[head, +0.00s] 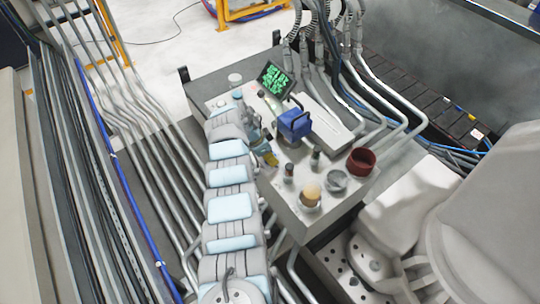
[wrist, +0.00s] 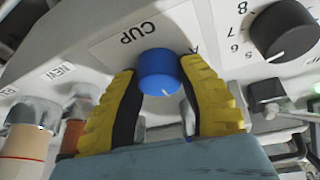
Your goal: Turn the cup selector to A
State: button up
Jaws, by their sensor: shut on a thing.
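The cup selector is a round blue knob (wrist: 159,70) on a light panel in the wrist view, below the label CUP (wrist: 138,32). A small white mark shows on its lower edge in the picture. The letter A (wrist: 195,49) is partly visible at the upper right of the knob, beside the right finger. My gripper (wrist: 160,80) has its yellow and black fingers on both sides of the knob, shut on it. In the head view my gripper (head: 265,155) is at the machine's panel. The knob cannot be made out there, and any other position letters are hidden.
A black numbered dial (wrist: 284,32) is right of the knob. Label NEW (wrist: 63,71) and brown-and-grey fittings (wrist: 25,140) are at left.

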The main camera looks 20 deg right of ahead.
jog(key=shift+n+p, duration=0.3)
jog(key=shift+p, duration=0.35)
jog(key=shift+r+n+t+p, duration=0.1)
jog(key=shift+n+t+p, duration=0.25)
jog(key=shift+p, duration=0.4)
jog(key=n+t+p, duration=0.1)
jog(key=n+p, duration=0.1)
jog(key=p, duration=0.1)
jog(key=shift+s+n+p, duration=0.15)
jog(key=shift+n+p, duration=0.2)
jog(key=n+t+p, duration=0.1)
jog(key=n+p, duration=0.1)
jog(key=n+t+y+p, duration=0.1)
jog(key=n+p, duration=0.2)
jog(key=n, duration=0.1)
jog(key=n+y+p, duration=0.1)
jog(key=n, duration=0.1)
jog(key=n+t, duration=0.1)
jog(key=shift+f+n+y, duration=0.3)
jog(key=shift+n, duration=0.1)
jog(key=shift+n+y+b, duration=0.55)
jog(key=shift+n+y, duration=0.25)
jog(key=shift+n, duration=1.1)
